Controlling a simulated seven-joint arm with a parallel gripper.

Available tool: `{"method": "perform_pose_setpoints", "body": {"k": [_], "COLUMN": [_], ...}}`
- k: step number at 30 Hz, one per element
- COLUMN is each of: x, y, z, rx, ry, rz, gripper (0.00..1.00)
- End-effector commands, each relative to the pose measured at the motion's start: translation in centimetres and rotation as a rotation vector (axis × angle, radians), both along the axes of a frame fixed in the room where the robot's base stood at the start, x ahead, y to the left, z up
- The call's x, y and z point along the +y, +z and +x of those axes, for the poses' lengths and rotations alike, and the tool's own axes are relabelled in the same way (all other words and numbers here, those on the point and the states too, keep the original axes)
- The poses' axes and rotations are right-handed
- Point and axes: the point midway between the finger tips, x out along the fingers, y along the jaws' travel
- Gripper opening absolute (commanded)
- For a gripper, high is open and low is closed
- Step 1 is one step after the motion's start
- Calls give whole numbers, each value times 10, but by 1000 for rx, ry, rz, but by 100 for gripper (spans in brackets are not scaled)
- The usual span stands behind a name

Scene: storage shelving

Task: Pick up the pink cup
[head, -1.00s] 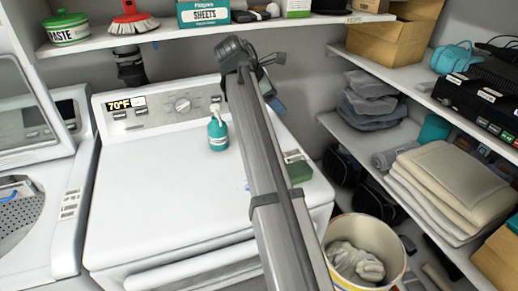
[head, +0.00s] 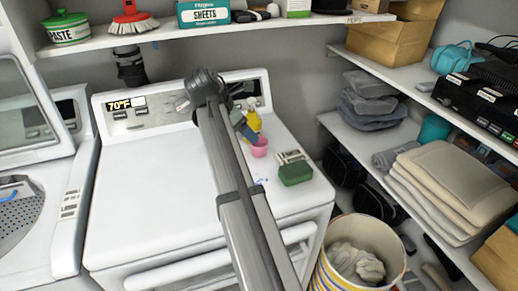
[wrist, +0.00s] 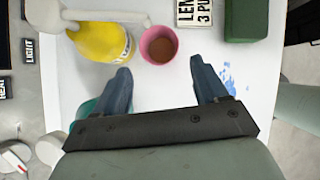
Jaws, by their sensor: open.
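The pink cup (head: 259,148) stands upright on the white washer top (head: 150,180), just right of my arm's end in the head view. In the wrist view the pink cup (wrist: 159,46) is seen from above, with a brownish inside, ahead of the fingertips and roughly midway between them. My gripper (wrist: 164,80) is open and empty, with its two blue fingers apart. In the head view my gripper (head: 243,128) is partly hidden by the arm, its blue finger close to the cup.
A yellow spray bottle (wrist: 100,42) stands close beside the cup. A green sponge-like block (head: 295,173) and a labelled box (head: 290,157) lie right of it. A teal bottle (wrist: 88,110) is partly hidden by the left finger. The washer top's front left is clear.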

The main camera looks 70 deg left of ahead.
Motion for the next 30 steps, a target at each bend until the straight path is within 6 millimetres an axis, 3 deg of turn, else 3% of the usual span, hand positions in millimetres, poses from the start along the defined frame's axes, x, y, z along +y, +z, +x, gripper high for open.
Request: {"method": "perform_pose_setpoints", "body": {"k": [3,11,21,30], "x": [1,3,8,8], "y": [-15,-26,-62,-66], "z": [9,16,39,42], "rx": [0,0,1,0], "ry": [-1,-1,-1,0], "rz": [0,1,0,1], "gripper": [72,72,72,72]}}
